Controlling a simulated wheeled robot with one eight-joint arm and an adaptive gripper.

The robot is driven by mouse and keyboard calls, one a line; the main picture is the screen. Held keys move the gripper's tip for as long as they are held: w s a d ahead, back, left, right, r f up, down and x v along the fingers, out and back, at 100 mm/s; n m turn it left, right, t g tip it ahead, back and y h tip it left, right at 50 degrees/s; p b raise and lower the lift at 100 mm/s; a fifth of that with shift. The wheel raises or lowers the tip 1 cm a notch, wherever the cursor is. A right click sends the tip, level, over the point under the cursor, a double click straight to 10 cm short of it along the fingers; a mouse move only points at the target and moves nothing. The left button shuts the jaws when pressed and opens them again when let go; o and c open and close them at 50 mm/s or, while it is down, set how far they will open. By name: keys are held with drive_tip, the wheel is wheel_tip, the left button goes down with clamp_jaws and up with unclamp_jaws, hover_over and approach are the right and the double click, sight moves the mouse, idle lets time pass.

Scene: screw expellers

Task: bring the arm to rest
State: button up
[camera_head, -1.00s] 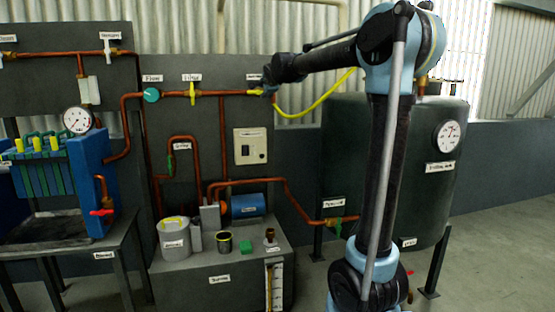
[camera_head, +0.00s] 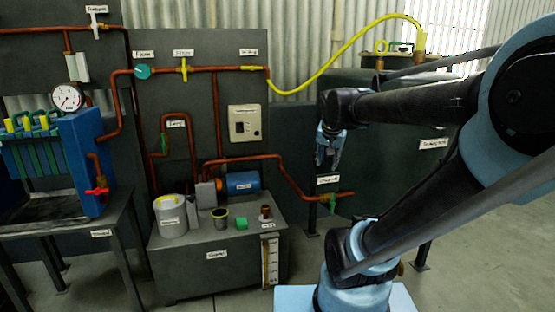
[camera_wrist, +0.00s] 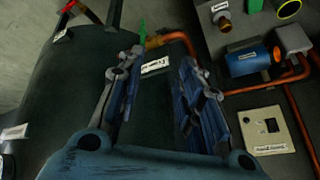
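My gripper (camera_head: 329,155) hangs with its fingers down in front of the dark green tank (camera_head: 395,165) in the head view. In the wrist view, its two blue-padded fingers (camera_wrist: 158,95) are spread apart. I see nothing held between them. The tank and a labelled pipe lie behind them in that view. My arm reaches in from the right of the head view, with its elbow high at the right edge.
A yellow hose (camera_head: 340,58) arches from the panel's copper pipe to the tank top. A copper pipe with a green valve (camera_head: 332,204) runs low near my gripper. The grey cabinet (camera_head: 190,265) bears a bucket and small parts. The blue press (camera_head: 85,160) stands left.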

drive_tip(key=s+d+f+n+g, duration=0.1)
drive_tip(key=s+f+n+g, duration=0.2)
drive_tip(key=s+f, duration=1.2)
drive_tip(key=s+n, duration=0.2)
drive_tip(key=s, duration=0.1)
drive_tip(key=shift+s+d+f+g+y, duration=0.2)
drive_tip(key=shift+d+g+y, duration=0.1)
drive_tip(key=shift+g+y, duration=0.1)
drive_tip(key=shift+w, duration=0.1)
drive_tip(key=shift+w+f, duration=0.2)
drive_tip(key=shift+w, duration=0.25)
